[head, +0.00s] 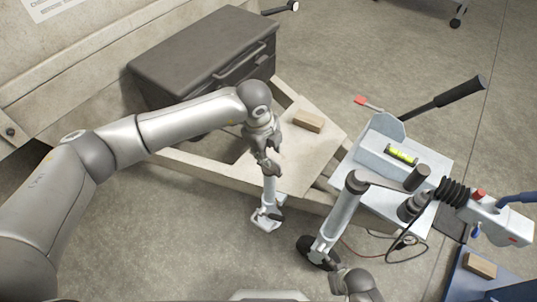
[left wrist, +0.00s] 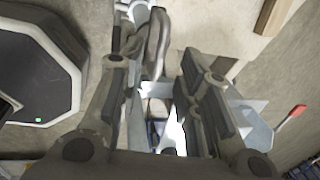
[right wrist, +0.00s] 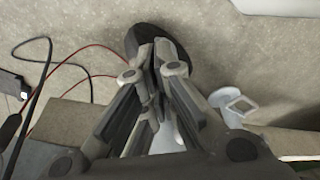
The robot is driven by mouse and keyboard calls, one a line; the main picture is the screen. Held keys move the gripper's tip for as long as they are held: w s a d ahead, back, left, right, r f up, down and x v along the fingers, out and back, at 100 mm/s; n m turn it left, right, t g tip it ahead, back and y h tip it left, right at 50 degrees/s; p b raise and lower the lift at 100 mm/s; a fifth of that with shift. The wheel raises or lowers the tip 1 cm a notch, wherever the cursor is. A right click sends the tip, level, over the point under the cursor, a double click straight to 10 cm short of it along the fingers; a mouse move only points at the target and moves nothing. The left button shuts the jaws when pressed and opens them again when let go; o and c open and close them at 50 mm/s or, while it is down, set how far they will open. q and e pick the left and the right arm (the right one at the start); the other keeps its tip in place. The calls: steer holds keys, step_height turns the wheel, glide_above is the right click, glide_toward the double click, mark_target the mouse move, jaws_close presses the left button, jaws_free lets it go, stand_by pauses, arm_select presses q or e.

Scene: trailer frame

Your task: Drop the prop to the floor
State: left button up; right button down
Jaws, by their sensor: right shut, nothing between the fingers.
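The prop is a pale upright tube (head: 269,188) with a flat square foot, hanging from the frame in the head view. I cannot tell whether the foot touches the floor. Its foot also shows in the right wrist view (right wrist: 236,104). My left gripper (head: 268,160) is at the prop's upper end. In the left wrist view its fingers (left wrist: 165,72) stand well apart, with pale and grey metal parts showing between and beyond them. The fingers hide part of the prop's top. My right gripper (right wrist: 156,62) is shut and empty, low near the dark jockey wheel (right wrist: 148,38).
A dark box (head: 205,55) stands on the trailer frame behind my left arm. A wood block (head: 308,121) lies on the frame. The hitch with a spirit level (head: 401,155) and a black-gripped lever (head: 460,92) is to the right. Cables hang near the jockey wheel (head: 314,251).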

arm_select(q)
steer(key=shift+w+d+f, duration=0.1)
steer(key=shift+f, duration=0.6)
steer(key=shift+w+d+f, duration=0.1)
steer(key=shift+f, duration=0.6)
steer(key=shift+c, duration=0.5)
jaws_close()
